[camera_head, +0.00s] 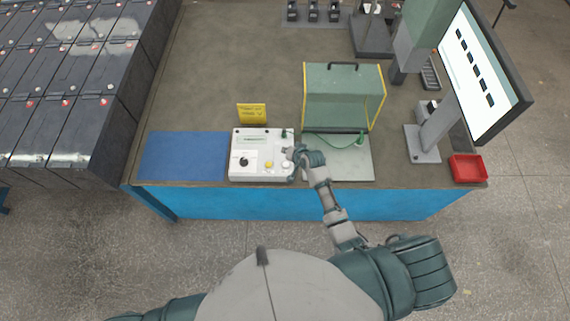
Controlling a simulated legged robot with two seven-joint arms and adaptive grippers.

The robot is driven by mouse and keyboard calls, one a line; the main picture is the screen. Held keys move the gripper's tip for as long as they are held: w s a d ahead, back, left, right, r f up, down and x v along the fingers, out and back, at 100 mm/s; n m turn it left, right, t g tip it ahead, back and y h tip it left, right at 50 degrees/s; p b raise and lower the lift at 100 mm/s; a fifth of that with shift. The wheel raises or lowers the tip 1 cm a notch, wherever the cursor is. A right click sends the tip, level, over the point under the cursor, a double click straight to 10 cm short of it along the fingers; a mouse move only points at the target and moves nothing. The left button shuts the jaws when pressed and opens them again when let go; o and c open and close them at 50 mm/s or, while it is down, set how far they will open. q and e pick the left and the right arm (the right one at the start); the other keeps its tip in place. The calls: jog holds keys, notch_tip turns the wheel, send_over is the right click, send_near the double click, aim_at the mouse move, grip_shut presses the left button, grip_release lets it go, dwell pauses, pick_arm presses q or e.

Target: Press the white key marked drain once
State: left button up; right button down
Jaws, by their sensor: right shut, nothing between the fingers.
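A white control box (236,172) sits near the front edge of the bench. It carries a black knob (244,161), a yellow key (269,164) and a pale, whitish key (286,164) at its right side. The lettering is too small to read, so I cannot tell which key is marked drain. My right gripper (291,154) is shut and empty at the right part of the box, close to the whitish key. I cannot tell whether it touches the key or hovers above. My left gripper is out of view; only part of my left arm shows at the bottom left.
A greenish clear cover with yellow edges (343,95) stands behind and right of the box. A yellow note (252,113) stands behind it. A blue mat (183,155) lies left. A red tray (467,168) and monitor (478,75) stand right. Battery rows (70,75) fill the far left.

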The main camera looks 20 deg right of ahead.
aim_at(287, 165)
notch_tip(287, 165, down, 8)
jog(key=b, duration=0.6)
jog(key=shift+d, duration=0.15)
jog(key=shift+f, duration=0.45)
jog(key=shift+f, duration=0.15)
dwell(0.7)
jog(key=shift+f, duration=0.2)
